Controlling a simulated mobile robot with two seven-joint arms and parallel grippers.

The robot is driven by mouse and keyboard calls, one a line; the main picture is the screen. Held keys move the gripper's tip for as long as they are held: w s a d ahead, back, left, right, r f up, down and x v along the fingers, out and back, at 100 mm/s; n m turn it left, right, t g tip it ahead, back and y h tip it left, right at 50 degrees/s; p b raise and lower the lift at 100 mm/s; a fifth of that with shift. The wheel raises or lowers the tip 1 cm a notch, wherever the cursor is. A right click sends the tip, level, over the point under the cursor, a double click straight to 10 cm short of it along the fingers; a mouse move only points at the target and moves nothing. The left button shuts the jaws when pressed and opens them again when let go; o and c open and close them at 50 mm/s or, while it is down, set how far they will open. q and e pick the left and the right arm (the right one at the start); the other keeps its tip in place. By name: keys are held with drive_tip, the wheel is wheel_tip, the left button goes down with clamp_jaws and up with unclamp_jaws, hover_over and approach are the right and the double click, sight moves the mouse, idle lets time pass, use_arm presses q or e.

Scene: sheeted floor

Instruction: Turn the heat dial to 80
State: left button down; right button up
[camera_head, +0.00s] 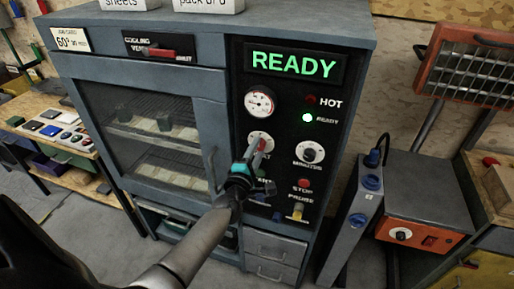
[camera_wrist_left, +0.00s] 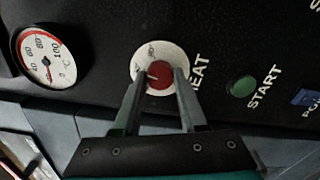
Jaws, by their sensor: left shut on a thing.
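The heat dial is a red knob on a white round plate on the oven's black panel. In the head view its white plate (camera_head: 257,136) is mostly covered by my left gripper (camera_head: 258,157). In the left wrist view the red knob (camera_wrist_left: 160,77) sits between the two fingertips of my left gripper (camera_wrist_left: 160,80), which is shut on it. A pale pointer mark shows on the knob's left side. The scale figures around it are too small or hidden to read. My right gripper is in neither view.
A round gauge (camera_head: 260,102) is above the dial, and a lit READY display (camera_head: 295,65) is above that. The minutes knob (camera_head: 309,152), red stop button (camera_head: 303,185) and green start button (camera_wrist_left: 243,86) are close by. The oven door (camera_head: 150,120) is shut.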

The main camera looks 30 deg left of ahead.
use_arm(q)
drive_tip(key=m+p, duration=0.1)
drive_tip(key=m, duration=0.4)
drive_tip(key=shift+m+p, duration=0.85)
drive_tip(key=shift+m, duration=1.55)
drive_tip(key=shift+c, duration=2.3)
unclamp_jaws()
drive_tip(key=shift+s+d+f, duration=0.1)
drive_tip(key=shift+s+d, duration=0.05)
drive_tip(key=shift+s, duration=0.45)
drive_tip(key=v, duration=1.4)
